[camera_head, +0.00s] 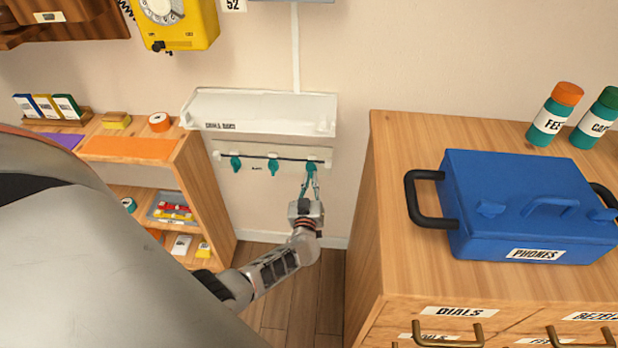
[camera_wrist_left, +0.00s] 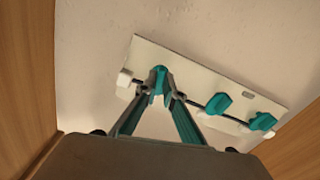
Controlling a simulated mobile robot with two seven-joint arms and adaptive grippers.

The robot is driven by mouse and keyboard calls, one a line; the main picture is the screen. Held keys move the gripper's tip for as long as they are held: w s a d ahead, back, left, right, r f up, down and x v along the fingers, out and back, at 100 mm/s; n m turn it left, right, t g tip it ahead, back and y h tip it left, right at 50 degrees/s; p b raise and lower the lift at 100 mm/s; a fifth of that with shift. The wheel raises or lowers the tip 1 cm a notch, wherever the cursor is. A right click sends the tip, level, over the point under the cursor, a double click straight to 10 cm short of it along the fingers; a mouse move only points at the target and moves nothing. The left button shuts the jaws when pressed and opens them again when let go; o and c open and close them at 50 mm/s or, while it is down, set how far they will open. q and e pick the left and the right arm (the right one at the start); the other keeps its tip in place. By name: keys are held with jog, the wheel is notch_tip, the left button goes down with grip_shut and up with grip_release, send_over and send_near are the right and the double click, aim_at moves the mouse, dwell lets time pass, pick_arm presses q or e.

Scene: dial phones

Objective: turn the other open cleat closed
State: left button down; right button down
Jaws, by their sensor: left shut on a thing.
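A pale panel (camera_head: 290,184) on the wall carries a dark cord or rod with three teal cleats. The left cleat (camera_head: 236,164) and the middle cleat (camera_head: 273,167) stand free. My left gripper (camera_head: 311,180) reaches up from below and is shut on the right cleat (camera_head: 311,163). In the left wrist view the fingertips (camera_wrist_left: 160,92) meet around this cleat (camera_wrist_left: 160,76), hiding part of it. The two free cleats show to its right, the middle one (camera_wrist_left: 218,103) and the far one (camera_wrist_left: 262,121). My right gripper is not in view.
A white labelled tray (camera_head: 262,108) sits just above the panel. A wooden shelf (camera_head: 205,190) stands to the left. A wooden cabinet (camera_head: 385,215) with a blue case (camera_head: 530,200) stands close on the right. The floor gap (camera_head: 330,290) between them is narrow.

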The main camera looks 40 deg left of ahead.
pick_arm(q)
jog(key=shift+d+m, duration=0.1)
jog(key=shift+m, duration=0.4)
jog(key=c, duration=2.2)
grip_release()
jog(key=shift+o, duration=0.2)
jog(key=shift+s, duration=0.1)
jog(key=v, duration=0.7)
